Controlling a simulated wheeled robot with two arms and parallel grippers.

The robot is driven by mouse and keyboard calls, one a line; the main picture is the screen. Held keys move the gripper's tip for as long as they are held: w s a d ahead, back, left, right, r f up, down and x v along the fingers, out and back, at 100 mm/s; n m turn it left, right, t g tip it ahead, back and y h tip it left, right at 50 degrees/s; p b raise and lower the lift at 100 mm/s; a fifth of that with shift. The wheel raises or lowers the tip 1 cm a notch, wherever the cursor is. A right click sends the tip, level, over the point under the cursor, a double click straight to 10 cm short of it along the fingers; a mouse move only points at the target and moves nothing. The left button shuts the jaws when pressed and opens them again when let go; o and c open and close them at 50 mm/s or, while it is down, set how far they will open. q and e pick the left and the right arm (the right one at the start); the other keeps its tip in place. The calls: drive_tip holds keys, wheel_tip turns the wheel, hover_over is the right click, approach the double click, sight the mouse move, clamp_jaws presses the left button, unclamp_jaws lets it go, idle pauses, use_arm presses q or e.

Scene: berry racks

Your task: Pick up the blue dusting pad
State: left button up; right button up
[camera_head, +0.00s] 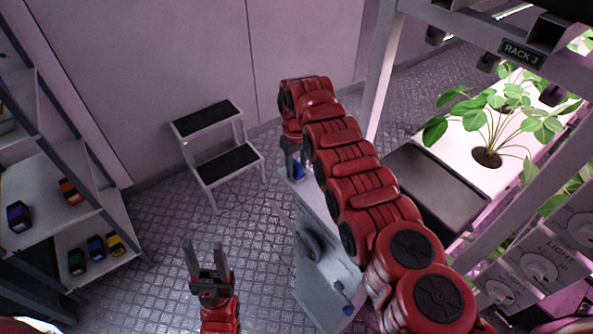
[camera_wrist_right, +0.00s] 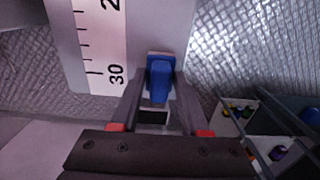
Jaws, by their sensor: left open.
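The blue dusting pad (camera_wrist_right: 159,80) is on a pale surface in the right wrist view, between the fingers of my right gripper (camera_wrist_right: 160,88). Whether the fingers press on it or only flank it is unclear. In the head view a small part of the blue pad (camera_head: 298,170) shows beneath the right gripper (camera_head: 293,174), at the far end of the grey cart top (camera_head: 315,203). My red right arm hides much of that top. My left gripper (camera_head: 206,262) is open and empty over the floor, left of the cart.
A step stool (camera_head: 243,157) stands by the wall. A shelf (camera_head: 95,215) with several small coloured items is at the left. The plant rack (camera_head: 385,70) stands at the right. A white scale strip (camera_wrist_right: 95,40) lies beside the pad. Floor between stool and left gripper is clear.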

clamp_jaws()
drive_tip(key=shift+r, duration=0.1)
